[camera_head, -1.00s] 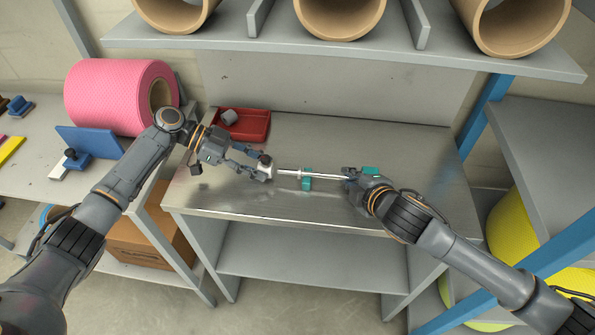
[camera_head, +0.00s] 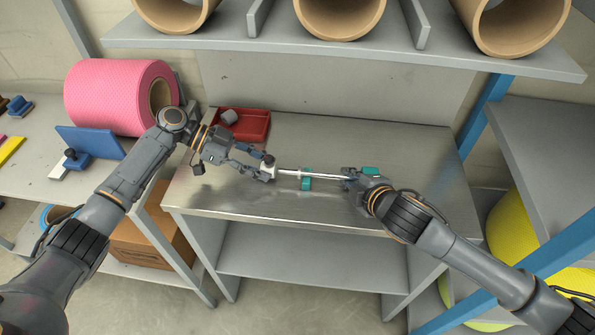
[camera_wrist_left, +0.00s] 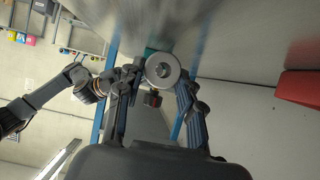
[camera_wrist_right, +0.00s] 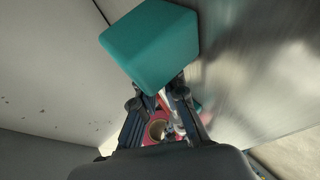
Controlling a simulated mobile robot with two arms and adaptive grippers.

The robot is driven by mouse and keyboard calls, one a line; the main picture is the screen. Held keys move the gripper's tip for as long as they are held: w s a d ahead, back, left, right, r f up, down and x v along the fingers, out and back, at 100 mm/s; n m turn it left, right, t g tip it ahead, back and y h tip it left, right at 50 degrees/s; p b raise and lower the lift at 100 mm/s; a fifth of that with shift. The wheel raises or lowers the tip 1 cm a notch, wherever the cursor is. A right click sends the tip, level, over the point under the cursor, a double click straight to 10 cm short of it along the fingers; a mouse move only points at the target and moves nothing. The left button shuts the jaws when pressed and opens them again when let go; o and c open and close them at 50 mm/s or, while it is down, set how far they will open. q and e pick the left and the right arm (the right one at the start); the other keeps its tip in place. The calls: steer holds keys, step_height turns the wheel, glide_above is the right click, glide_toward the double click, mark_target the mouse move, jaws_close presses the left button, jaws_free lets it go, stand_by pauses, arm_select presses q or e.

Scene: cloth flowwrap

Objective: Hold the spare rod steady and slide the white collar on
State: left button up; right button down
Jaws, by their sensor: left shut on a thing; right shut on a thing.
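The white collar (camera_head: 268,172) is in my left gripper (camera_head: 266,166), at the left end of the spare rod (camera_head: 318,176). The left wrist view shows the collar as a white disc (camera_wrist_left: 163,66) with a round hole, between the fingers. The rod lies roughly level above the metal table, thin and silvery, with a pale ring near its left part. My right gripper (camera_head: 350,178) is shut on its right end. Collar and rod end look touching or nearly so; I cannot tell whether the rod tip is inside the hole.
A teal support (camera_head: 306,183) is under the rod; another teal block (camera_head: 371,171) is by my right gripper and looms in the right wrist view (camera_wrist_right: 150,45). A red tray (camera_head: 250,126) with a grey piece stands at the back left. The table front (camera_head: 270,205) is clear.

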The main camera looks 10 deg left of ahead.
mark_target(274, 163)
arm_select(q)
steer(key=shift+d, duration=2.75)
steer(key=o, duration=1.2)
steer(key=shift+a, duration=0.1)
steer(key=v, duration=1.2)
